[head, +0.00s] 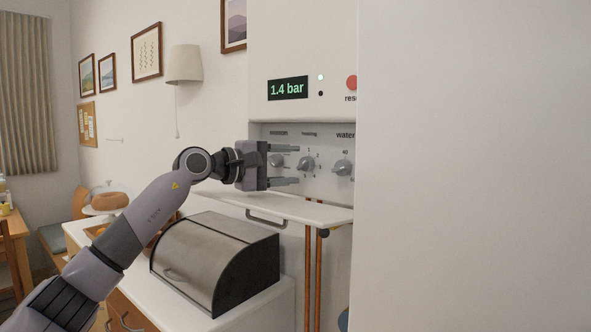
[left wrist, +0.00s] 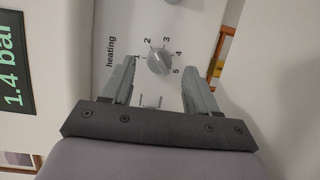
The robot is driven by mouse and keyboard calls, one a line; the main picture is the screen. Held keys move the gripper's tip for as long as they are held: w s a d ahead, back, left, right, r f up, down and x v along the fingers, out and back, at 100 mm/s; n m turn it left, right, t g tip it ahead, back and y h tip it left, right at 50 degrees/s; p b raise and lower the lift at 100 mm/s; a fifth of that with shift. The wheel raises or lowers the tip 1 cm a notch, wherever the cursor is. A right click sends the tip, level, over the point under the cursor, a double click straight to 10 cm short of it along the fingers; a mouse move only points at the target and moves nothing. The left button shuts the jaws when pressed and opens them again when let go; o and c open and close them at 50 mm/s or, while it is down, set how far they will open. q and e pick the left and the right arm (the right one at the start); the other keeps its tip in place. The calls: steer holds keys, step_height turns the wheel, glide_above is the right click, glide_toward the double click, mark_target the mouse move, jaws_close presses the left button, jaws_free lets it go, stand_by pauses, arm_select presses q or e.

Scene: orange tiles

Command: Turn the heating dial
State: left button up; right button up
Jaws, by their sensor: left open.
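The heating dial (head: 306,164) is a grey knob on the front panel of the white boiler, between another knob on its left and the water dial (head: 342,167). In the left wrist view the heating dial (left wrist: 159,61) shows beside the word "heating", with numbers 1 to 5 around it. Which number it points to is too small to tell. My left gripper (head: 298,165) is open in front of the panel. In the left wrist view its fingers (left wrist: 172,64) stand on either side of the dial, with gaps to it. My right gripper is not in view.
The boiler's display (head: 288,89) reads 1.4 bar, with a red reset button (head: 351,82) to its right. A lowered white flap (head: 290,208) juts out below the dials. A metal bread box (head: 215,260) stands on the counter under my arm. Copper pipes (head: 308,265) run below the boiler.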

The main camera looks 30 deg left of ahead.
arm_select(q)
steer(key=shift+b+v, duration=0.6)
steer(key=shift+v, duration=1.7)
